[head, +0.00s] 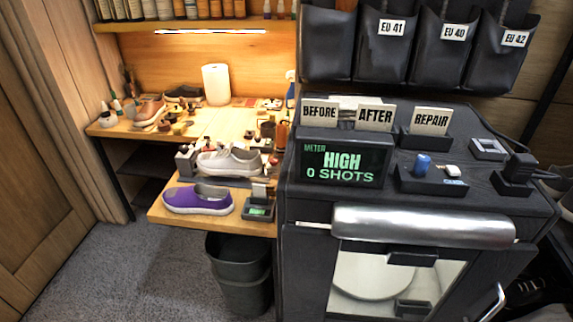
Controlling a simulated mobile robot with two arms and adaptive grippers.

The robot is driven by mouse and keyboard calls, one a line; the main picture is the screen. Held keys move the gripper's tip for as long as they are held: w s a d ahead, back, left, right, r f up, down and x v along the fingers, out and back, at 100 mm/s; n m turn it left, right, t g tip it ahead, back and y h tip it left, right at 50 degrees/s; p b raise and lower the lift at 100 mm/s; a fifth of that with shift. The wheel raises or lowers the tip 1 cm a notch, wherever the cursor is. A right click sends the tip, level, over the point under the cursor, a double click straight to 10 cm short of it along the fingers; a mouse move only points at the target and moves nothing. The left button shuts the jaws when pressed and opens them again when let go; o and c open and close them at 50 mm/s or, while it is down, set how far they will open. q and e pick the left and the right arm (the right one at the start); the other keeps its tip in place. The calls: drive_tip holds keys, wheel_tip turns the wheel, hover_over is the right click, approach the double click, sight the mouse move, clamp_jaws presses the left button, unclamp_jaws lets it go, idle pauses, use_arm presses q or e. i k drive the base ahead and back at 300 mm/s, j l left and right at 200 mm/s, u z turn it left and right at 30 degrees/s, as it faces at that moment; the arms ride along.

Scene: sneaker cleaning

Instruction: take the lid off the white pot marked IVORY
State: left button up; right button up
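I cannot pick out the white pot marked IVORY or its lid. Small bottles and pots stand crowded on the wooden workbench (228,117), too small for me to read any label. A whitish container (107,121) with sticks or brushes stands at the bench's left end; I cannot tell what is written on it. Neither of my grippers is in view.
A grey-white sneaker (230,161) and a purple shoe (198,199) sit on the bench's near part. A black cabinet (300,240) with a meter screen (343,164) fills the right. A dark bin (240,275) stands below. The carpet (120,270) at left is clear.

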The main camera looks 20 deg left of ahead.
sight(195, 146)
drive_tip(key=i+j+z, duration=0.35)
drive_tip(key=j, duration=1.4)
drive_tip(key=i+j+z, duration=0.15)
drive_tip(key=j+z, duration=0.2)
drive_tip(key=j, duration=1.4)
drive_tip(key=j+z, duration=0.35)
drive_tip(key=j, duration=1.45)
